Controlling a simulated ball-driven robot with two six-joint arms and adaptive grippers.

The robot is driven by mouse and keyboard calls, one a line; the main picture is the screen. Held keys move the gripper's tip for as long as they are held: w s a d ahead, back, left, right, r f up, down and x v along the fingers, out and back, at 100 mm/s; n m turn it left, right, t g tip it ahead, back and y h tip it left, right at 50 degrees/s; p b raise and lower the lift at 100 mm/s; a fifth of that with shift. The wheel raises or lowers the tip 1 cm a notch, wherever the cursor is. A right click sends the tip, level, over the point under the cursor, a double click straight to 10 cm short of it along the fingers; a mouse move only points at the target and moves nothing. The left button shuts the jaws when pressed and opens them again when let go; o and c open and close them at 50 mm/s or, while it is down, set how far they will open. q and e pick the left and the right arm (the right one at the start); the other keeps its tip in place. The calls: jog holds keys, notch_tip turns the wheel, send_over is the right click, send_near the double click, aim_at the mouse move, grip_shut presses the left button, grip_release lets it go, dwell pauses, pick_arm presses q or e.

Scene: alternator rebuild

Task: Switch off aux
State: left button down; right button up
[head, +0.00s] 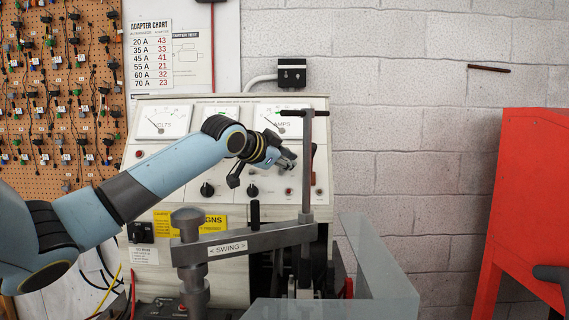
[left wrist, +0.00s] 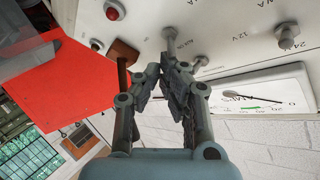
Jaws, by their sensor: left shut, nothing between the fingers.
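The white tester panel (head: 170,180) stands against the wall with meters, knobs and small switches. My left gripper (head: 287,162) is shut and empty in front of the panel's right half, below the amps meter (head: 282,119). In the left wrist view its fingertips (left wrist: 168,66) are together just short of a metal toggle switch (left wrist: 171,42); I cannot tell whether they touch it. A second toggle (left wrist: 288,36) stands to the right, near a 12V marking. I cannot read an aux label in either view. My right gripper is not in view.
A grey swing arm (head: 250,240) with an upright post and T-handle (head: 304,112) stands in front of the panel, close to my left gripper. A clear guard (head: 378,270) is at lower right. A red cabinet (head: 530,200) stands far right. Bare wall lies between.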

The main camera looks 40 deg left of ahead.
pick_arm(q)
jog(key=shift+s+d+f, duration=0.15)
jog(key=shift+f, duration=0.05)
jog(key=shift+s+d+f+p, duration=0.1)
jog(key=shift+s+p, duration=0.1)
jog(key=shift+p, duration=0.4)
jog(key=shift+f, duration=0.25)
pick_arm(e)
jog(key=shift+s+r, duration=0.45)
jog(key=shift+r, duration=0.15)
pick_arm(q)
jog(key=shift+s+d, duration=0.1)
jog(key=shift+s+d+f+p, duration=0.3)
jog(key=shift+s+d+p, duration=0.05)
jog(key=shift+s+d, duration=0.1)
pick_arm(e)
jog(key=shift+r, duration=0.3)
pick_arm(q)
jog(key=shift+f, duration=0.15)
